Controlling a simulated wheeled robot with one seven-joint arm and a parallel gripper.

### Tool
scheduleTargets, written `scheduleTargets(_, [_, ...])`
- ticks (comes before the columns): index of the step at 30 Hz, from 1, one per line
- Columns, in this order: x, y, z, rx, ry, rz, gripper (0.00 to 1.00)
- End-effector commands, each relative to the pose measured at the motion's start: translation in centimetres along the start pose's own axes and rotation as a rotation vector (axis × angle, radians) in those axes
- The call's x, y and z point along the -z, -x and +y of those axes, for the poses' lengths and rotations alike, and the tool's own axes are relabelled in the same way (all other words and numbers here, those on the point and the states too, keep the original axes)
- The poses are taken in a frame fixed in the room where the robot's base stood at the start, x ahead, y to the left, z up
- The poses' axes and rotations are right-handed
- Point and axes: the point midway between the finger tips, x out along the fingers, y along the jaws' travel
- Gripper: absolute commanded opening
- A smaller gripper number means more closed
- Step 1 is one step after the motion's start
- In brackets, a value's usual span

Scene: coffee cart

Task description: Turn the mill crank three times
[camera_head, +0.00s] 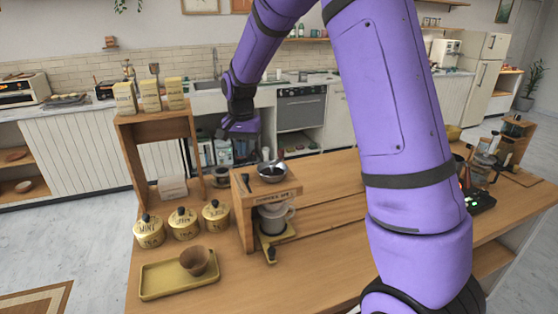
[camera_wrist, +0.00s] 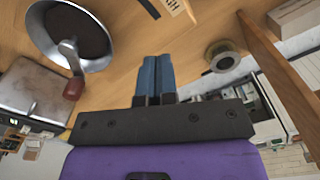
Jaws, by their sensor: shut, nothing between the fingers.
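The mill's metal hopper bowl (camera_head: 272,174) sits on top of a small labelled wooden stand (camera_head: 248,212). In the wrist view the hopper (camera_wrist: 42,22) holds dark contents, and the crank arm (camera_wrist: 68,50) ends in a reddish-brown knob (camera_wrist: 74,88). In the head view the crank is small and hard to make out. My gripper (camera_head: 243,150) is behind the stand, up and left of the hopper; its fingertips are hard to see there. In the wrist view my gripper (camera_wrist: 157,60) has its two blue fingers together, empty, to the right of the knob and apart from it.
A cup (camera_head: 272,218) stands under the mill. A small round container (camera_head: 221,177) is left of it, also in the wrist view (camera_wrist: 222,56). Tea tins (camera_head: 183,223) and a yellow tray (camera_head: 160,286) with a brown cup (camera_head: 195,261) are left. A wooden shelf (camera_head: 132,170) stands behind them.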

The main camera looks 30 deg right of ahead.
Motion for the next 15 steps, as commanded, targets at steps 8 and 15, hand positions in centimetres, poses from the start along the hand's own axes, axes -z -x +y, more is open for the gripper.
scheduleTargets(8, [-0.1, 0.0, 2.2, 0.000, -0.003, -0.001, 0.00])
scheduleTargets(15, [-0.2, -0.1, 4.0, -0.001, -0.004, -0.002, 0.00])
